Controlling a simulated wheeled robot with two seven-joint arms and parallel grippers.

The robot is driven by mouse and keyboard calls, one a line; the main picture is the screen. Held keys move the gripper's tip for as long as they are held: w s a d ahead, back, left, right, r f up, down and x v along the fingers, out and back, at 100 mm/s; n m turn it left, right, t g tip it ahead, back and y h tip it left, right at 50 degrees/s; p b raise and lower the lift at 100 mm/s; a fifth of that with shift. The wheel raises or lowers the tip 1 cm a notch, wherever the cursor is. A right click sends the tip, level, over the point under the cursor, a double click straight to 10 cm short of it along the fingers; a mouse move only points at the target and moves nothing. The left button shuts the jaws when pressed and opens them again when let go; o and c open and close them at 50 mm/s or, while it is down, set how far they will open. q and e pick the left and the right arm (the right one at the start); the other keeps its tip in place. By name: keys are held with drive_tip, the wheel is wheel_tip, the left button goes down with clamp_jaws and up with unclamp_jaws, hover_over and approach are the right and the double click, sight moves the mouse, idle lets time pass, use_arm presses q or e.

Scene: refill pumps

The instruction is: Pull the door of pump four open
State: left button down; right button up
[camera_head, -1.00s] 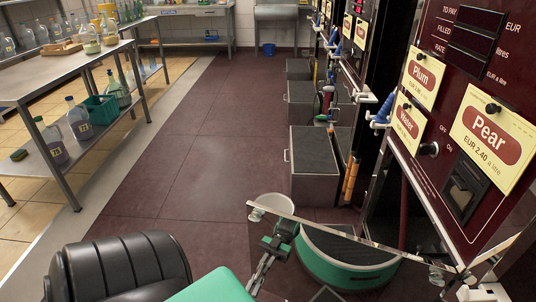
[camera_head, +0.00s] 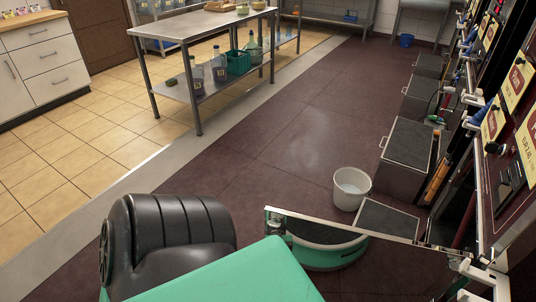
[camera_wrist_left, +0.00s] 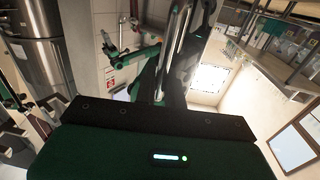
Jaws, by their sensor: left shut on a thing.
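A clear glass door (camera_head: 385,262) with a bright top edge stands swung out from the pump row (camera_head: 508,160) at the right. Its free corner, with a small metal fitting, points left into the aisle. No pump number is readable. My green and black left arm fills the bottom of the head view and hides its gripper there. In the left wrist view my left gripper (camera_wrist_left: 168,85) shows dark fingers shut around a pale bar, which looks like the door's handle. My right gripper is out of sight.
A white bucket (camera_head: 352,188) stands on the dark floor beyond the door, beside grey-topped boxes (camera_head: 405,150) along the pumps. A steel table (camera_head: 205,22) with bottles stands at the left. The aisle floor between is clear.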

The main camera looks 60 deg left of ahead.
use_arm(q)
drive_tip(key=shift+s+d, duration=0.15)
drive_tip(key=shift+d, duration=0.15)
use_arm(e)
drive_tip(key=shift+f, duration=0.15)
use_arm(q)
drive_tip(key=c, duration=1.8)
unclamp_jaws()
drive_tip(key=shift+c, duration=0.2)
drive_tip(key=shift+s, duration=0.1)
drive_tip(key=v, duration=1.3)
drive_tip(key=shift+s+d, duration=0.25)
